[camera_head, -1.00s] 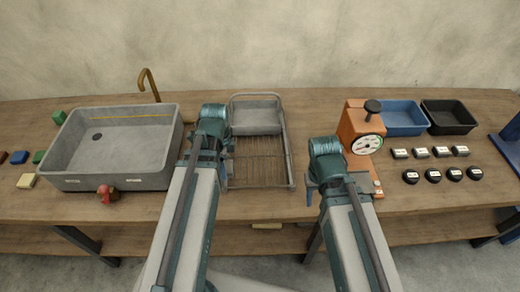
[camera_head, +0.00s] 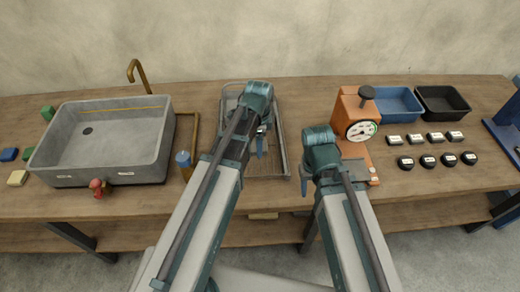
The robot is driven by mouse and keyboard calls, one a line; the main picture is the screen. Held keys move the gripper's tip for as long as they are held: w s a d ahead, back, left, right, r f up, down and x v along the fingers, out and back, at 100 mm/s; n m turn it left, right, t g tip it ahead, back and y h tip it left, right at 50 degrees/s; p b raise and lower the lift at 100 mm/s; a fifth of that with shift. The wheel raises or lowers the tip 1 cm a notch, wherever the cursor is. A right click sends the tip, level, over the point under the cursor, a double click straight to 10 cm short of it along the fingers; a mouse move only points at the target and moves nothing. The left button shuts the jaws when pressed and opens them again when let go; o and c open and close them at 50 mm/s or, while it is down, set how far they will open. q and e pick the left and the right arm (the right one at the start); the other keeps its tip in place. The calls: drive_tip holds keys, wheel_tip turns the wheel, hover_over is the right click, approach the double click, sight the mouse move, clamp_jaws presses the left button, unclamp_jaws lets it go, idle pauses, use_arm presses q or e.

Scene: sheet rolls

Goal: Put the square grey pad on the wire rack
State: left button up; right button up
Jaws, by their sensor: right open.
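The wire rack (camera_head: 270,165) lies on the table in the middle, with a metal rim; my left arm covers part of it. My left gripper (camera_head: 261,145) is over the rack, its blue fingers pointing down; I cannot tell whether they are apart. My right gripper (camera_head: 306,183) is open, pointing down at the rack's right side, partly hidden by its wrist. I cannot make out the square grey pad for certain. A flat dark grey plate (camera_head: 353,171) shows at the foot of the orange dial device (camera_head: 350,118), beside my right wrist.

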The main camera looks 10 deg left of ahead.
use_arm(q)
drive_tip(key=f+b, duration=0.3)
drive_tip(key=shift+w+d+f+b, duration=0.15)
drive_tip(key=shift+d+f+b, duration=0.05)
drive_tip(key=shift+f+b, duration=0.2)
use_arm(e)
wheel_tip(320, 180, down, 4)
drive_tip(key=shift+r, duration=0.1)
use_arm(q)
drive_tip(key=shift+r, duration=0.15)
use_arm(e)
drive_tip(key=shift+r, duration=0.1)
use_arm(q)
drive_tip(key=o, duration=1)
drive_tip(key=shift+f, duration=0.25)
use_arm(e)
drive_tip(key=shift+f, duration=0.2)
use_arm(q)
drive_tip(key=o, duration=0.4)
drive_tip(key=shift+r, duration=0.1)
drive_tip(key=shift+c, duration=0.2)
drive_tip(key=shift+r, duration=0.15)
use_arm(e)
drive_tip(key=shift+r, duration=0.2)
